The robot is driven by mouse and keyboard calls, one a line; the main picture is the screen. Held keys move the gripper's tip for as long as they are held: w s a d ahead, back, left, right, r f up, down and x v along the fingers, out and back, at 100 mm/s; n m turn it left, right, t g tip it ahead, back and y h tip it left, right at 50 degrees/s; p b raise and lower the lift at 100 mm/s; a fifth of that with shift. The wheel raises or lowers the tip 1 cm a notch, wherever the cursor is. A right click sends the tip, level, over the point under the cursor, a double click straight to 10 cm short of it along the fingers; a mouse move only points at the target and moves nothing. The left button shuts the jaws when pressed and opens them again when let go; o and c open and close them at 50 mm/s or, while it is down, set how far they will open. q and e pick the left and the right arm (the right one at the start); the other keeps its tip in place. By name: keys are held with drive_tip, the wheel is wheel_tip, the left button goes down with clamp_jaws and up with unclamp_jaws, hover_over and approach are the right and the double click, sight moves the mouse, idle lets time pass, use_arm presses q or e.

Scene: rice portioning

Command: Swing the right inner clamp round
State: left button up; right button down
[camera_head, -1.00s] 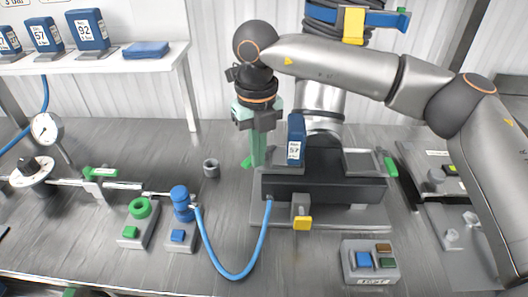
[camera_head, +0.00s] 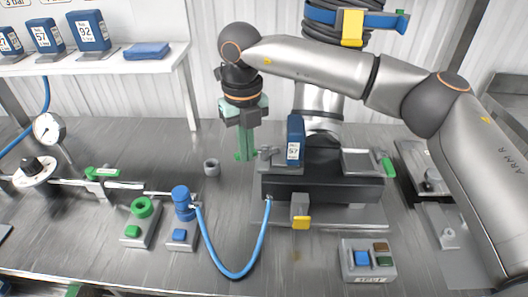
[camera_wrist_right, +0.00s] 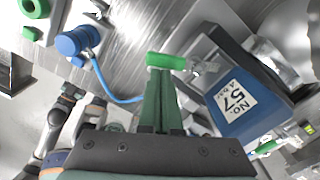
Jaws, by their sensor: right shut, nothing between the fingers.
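The clamp with a bright green handle (camera_wrist_right: 166,61) and a metal arm (camera_wrist_right: 205,68) sits at the left end of the dark fixture (camera_head: 325,188), beside the blue No. 57 block (camera_head: 296,140). The block also shows in the right wrist view (camera_wrist_right: 245,88). My right gripper (camera_head: 244,158) points down with its green fingers shut and empty, left of the block. In the right wrist view its fingertips (camera_wrist_right: 161,82) are right at the green handle; I cannot tell whether they touch. Another green clamp handle (camera_head: 390,167) is at the fixture's right end.
A blue hose (camera_head: 235,277) loops from the blue valve (camera_head: 181,203) to the fixture. A small grey cup (camera_head: 211,167) stands left of the gripper. A button box (camera_head: 369,260) is at the front right. Bare table lies between cup and hose.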

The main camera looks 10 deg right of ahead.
drive_tip(key=shift+w+a, duration=0.35)
drive_tip(key=shift+w, duration=0.35)
drive_tip(key=shift+w+p, duration=0.1)
drive_tip(key=shift+p, duration=0.2)
wheel_tip(320, 180, up, 7)
drive_tip(key=s+p, duration=0.1)
drive_tip(key=p, duration=0.3)
drive_tip(key=shift+s+a, duration=0.15)
